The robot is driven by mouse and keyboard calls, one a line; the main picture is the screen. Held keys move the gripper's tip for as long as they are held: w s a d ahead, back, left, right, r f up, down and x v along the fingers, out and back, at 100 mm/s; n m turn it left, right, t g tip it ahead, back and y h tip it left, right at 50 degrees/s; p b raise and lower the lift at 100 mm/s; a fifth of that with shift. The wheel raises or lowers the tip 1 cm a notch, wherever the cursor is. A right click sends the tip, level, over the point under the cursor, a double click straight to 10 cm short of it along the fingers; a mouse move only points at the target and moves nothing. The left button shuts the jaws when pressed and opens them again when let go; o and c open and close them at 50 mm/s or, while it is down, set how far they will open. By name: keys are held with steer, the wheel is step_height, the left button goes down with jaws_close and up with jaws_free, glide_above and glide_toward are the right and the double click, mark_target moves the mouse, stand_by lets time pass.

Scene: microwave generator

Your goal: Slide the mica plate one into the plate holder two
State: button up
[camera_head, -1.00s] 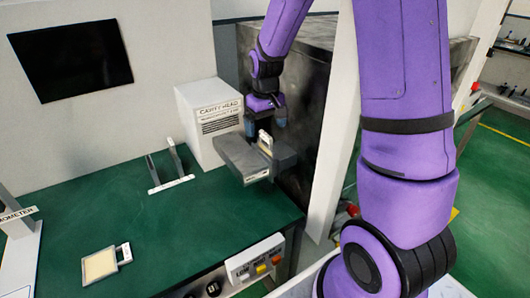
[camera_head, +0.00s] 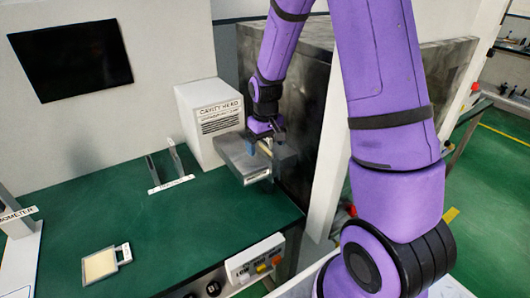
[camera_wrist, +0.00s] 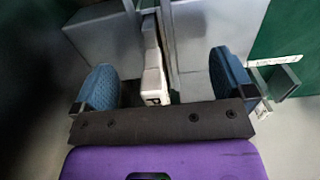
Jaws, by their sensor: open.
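A grey block (camera_head: 240,157) with a central slot stands at the bench's right end, beside the cavity head box. A plate with a pale handle (camera_wrist: 153,75) stands in the slot, its label not fully readable. My gripper (camera_wrist: 164,84) is open, its two blue fingers on either side of this handle with gaps visible. In the head view my gripper (camera_head: 266,142) is low over the block and partly hides the handle. A cream mica plate (camera_head: 99,265) with a white tag lies flat on the bench at front left. Which plate is number one cannot be read.
A bracket with two uprights (camera_head: 164,170) and an unreadable label stands mid-bench; it may be a plate holder. The white cavity head box (camera_head: 211,120) is behind the block. A dark cabinet (camera_head: 305,80) stands close at right. The green bench (camera_head: 150,220) is clear at centre.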

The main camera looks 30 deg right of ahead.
stand_by(0.7)
jaws_close()
steer(key=shift+r, duration=0.15)
steer(key=shift+r, duration=2.85)
